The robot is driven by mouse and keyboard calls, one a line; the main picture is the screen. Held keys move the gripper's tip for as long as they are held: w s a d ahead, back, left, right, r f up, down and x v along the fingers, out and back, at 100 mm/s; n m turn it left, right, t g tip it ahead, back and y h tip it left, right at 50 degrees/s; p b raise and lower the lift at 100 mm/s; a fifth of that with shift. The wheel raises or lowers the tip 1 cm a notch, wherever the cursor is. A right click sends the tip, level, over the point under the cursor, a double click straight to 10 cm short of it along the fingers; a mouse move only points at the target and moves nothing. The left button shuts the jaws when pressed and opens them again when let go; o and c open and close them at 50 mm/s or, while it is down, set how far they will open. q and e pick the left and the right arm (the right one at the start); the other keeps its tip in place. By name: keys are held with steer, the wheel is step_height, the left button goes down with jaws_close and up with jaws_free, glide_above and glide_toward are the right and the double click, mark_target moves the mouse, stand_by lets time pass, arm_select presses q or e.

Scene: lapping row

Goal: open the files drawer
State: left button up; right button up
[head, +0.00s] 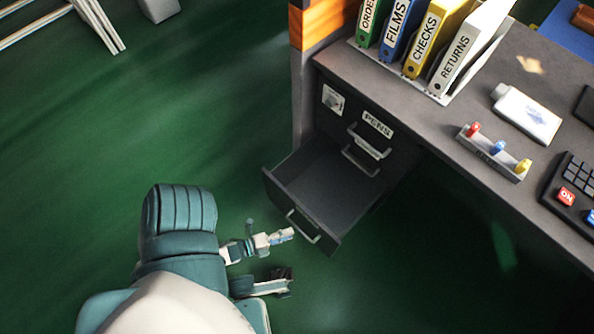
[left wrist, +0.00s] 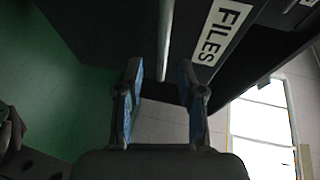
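The files drawer (head: 345,232) is dark grey and stands pulled out from the desk's cabinet; its inside looks empty. Its bar handle (head: 303,226) is on the front face. The left wrist view shows the FILES label (left wrist: 221,33) on that face and the handle bar (left wrist: 165,40) beside it. My left gripper (head: 290,254) is open just in front of the drawer, its two fingers apart. In the left wrist view the blue-padded fingers (left wrist: 160,78) point at the drawer front, with the bar lined up between and beyond their tips. They hold nothing. My right gripper is not in view.
Above the files drawer, the cabinet has shut drawers, one with a PENS label (head: 378,124). The grey desktop (head: 440,130) carries binders (head: 440,40), a white bottle (head: 527,113), a small rack (head: 494,153) and a keypad (head: 575,185).

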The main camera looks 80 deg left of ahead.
arm_select(q)
steer(key=v, duration=0.6)
steer(key=shift+s+d, duration=0.15)
steer(key=shift+s, duration=0.05)
